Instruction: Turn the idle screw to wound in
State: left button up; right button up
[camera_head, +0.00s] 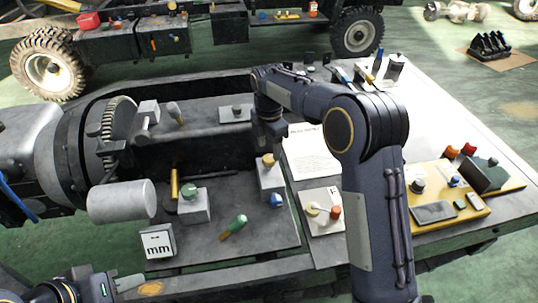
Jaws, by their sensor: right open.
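No part is clearly marked as the idle screw, so I cannot tell which one it is. A tan-topped knob (268,160) stands on a grey block, with a blue knob (276,200) on its side. A green knob (190,192) sits on another block beside an upright brass rod (174,185). A green-and-tan screwdriver-like piece (236,226) lies on the grey plate. My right gripper (271,138) points down just above the tan-topped knob; its fingertips are dark and small. My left gripper (128,283) is low at the left, partly cut off, its jaws unclear.
A white sheet (312,152) lies behind my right arm. A yellow-edged panel (450,200) with coloured knobs is at the right. A large grey cylinder (122,201) and a toothed ring (118,122) stand at the left. A wheeled chassis (140,38) is behind.

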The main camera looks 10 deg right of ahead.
aim_at(269, 158)
jog(key=shift+f, duration=2.25)
jog(key=c, duration=1)
jog(key=shift+r+m, duration=0.1)
jog(key=shift+m, duration=0.3)
